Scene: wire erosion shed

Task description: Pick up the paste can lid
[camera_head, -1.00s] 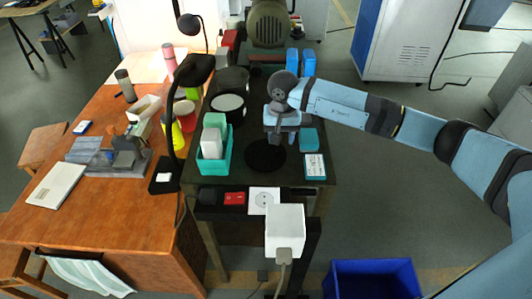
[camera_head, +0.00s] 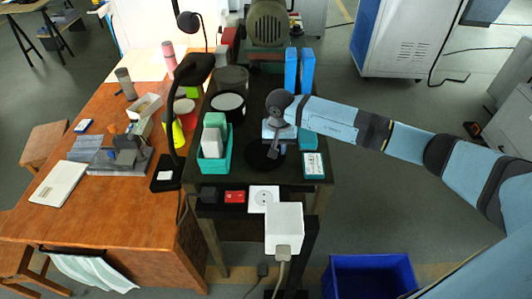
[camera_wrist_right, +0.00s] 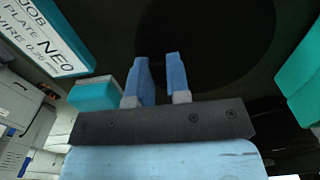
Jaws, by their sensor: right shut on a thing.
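The paste can lid (camera_head: 258,157) is a flat black round disc lying on the dark bench top. In the right wrist view the lid (camera_wrist_right: 215,45) is a dark circle just beyond my fingertips. My right gripper (camera_head: 276,143) is over the lid, pointing down. In the right wrist view its two blue fingers (camera_wrist_right: 162,78) stand a small gap apart, closed on a dark part of the lid that is hard to make out. An open dark can (camera_head: 228,105) with a white top stands behind and left of the lid. My left gripper is out of view.
A teal labelled box (camera_head: 314,166) is close on the right. Two tall blue boxes (camera_head: 307,71) stand behind. A white socket plate (camera_head: 264,198) is at the bench front.

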